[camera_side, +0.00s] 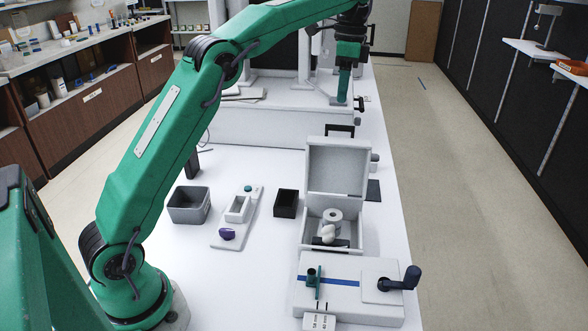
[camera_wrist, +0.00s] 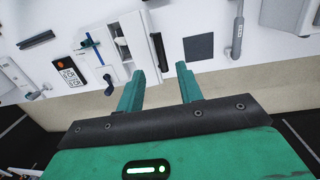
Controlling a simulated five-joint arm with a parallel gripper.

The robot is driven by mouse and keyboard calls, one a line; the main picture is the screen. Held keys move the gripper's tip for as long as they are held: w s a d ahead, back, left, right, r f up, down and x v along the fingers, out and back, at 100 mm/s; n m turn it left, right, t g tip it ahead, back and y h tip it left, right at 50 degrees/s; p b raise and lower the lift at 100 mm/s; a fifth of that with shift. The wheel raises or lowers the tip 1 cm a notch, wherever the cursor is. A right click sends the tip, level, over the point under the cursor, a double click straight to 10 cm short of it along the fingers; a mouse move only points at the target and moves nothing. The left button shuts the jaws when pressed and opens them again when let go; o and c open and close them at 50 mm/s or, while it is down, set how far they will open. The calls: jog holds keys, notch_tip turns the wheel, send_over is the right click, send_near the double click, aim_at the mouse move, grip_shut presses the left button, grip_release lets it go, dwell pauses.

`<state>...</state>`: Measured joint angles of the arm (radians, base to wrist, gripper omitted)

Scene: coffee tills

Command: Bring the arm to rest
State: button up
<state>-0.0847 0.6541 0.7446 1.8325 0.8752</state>
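My gripper (camera_side: 344,88) is raised at the far end of the white table in the side view. It is held over the white raised unit at the back, clear of the smaller objects at the front. In the wrist view, the two green fingers of my gripper (camera_wrist: 160,76) stand apart with nothing between them. The white table (camera_side: 250,275) is beneath my arm. My arm reaches from the near left up and across to the back.
An open-lidded white box (camera_side: 336,168) holds a roll (camera_side: 333,215). A dark crank (camera_side: 402,279) sits front right. Table space is clear front left.

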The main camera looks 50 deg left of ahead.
dwell(0.4)
jog(key=s+d+r+n+t, duration=0.1)
jog(key=s+r+n+t, duration=0.1)
jog(key=s, duration=0.5)
jog(key=s+d+r+n+t, duration=0.1)
jog(key=s+d+r+n, duration=0.1)
jog(key=s, duration=0.5)
jog(key=s+f+n+t, duration=0.1)
jog(key=s+f+n, duration=0.1)
jog(key=s+f, duration=0.4)
jog(key=s+d+f+n+t, duration=0.1)
jog(key=s+f+n+t, duration=0.1)
jog(key=s+f, duration=0.4)
jog(key=s+n, duration=0.1)
jog(key=s, duration=0.4)
jog(key=shift+s+d+t, duration=0.3)
